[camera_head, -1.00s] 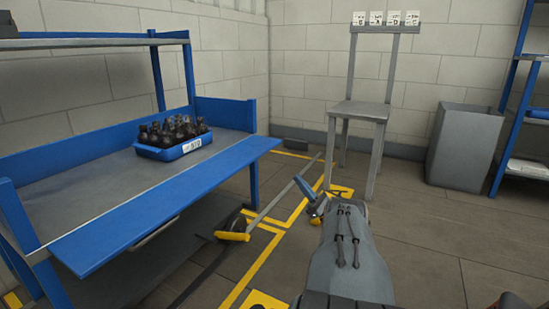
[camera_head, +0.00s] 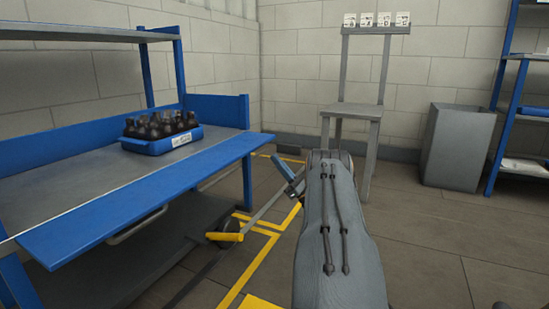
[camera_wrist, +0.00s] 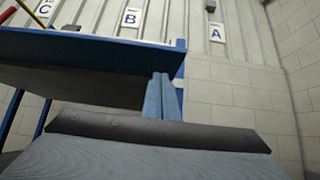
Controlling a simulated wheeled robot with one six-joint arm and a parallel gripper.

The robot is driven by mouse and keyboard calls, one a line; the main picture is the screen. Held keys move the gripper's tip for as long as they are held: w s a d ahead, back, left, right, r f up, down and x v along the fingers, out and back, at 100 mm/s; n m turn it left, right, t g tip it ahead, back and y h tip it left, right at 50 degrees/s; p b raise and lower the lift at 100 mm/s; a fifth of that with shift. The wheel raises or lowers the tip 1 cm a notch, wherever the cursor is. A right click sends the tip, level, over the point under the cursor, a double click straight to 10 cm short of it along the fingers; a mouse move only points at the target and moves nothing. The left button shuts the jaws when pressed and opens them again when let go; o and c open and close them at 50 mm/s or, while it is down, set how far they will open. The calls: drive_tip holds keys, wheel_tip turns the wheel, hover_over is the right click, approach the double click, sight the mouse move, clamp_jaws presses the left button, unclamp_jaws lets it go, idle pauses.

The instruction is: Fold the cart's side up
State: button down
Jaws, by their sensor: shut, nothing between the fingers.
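The blue cart (camera_head: 200,101) stands at the left with a grey deck. Its long blue side (camera_head: 140,200) is folded down and juts outward along the near edge of the deck. In the wrist view the side (camera_wrist: 90,52) shows from below, at the upper left. My gripper (camera_head: 284,166) is to the right of the side's far end, partly hidden by my own arm. In the wrist view my gripper (camera_wrist: 163,82) is shut and empty, its blue fingers pointing up near the side's right end. I cannot tell whether they touch it.
A blue crate of dark bottles (camera_head: 161,145) sits on the deck. A grey chair-like stand (camera_head: 350,111) is beyond my arm, with a grey bin (camera_head: 459,147) and blue rack (camera_head: 507,110) at right. A yellow-ended thing (camera_head: 225,237) lies low by the cart.

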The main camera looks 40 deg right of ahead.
drive_tip(key=shift+w+a+r+b, duration=0.1)
drive_tip(key=shift+w+r+b, duration=0.05)
drive_tip(key=shift+r+b, duration=1.2)
drive_tip(key=shift+w+a+r+b, duration=0.1)
drive_tip(key=shift+w+r+b, duration=0.05)
drive_tip(key=shift+r+b, duration=1.1)
drive_tip(key=shift+f, duration=0.1)
drive_tip(key=shift+s+r+g+p, duration=0.1)
drive_tip(key=shift+r+g+p, duration=0.35)
drive_tip(key=shift+g+p, duration=0.2)
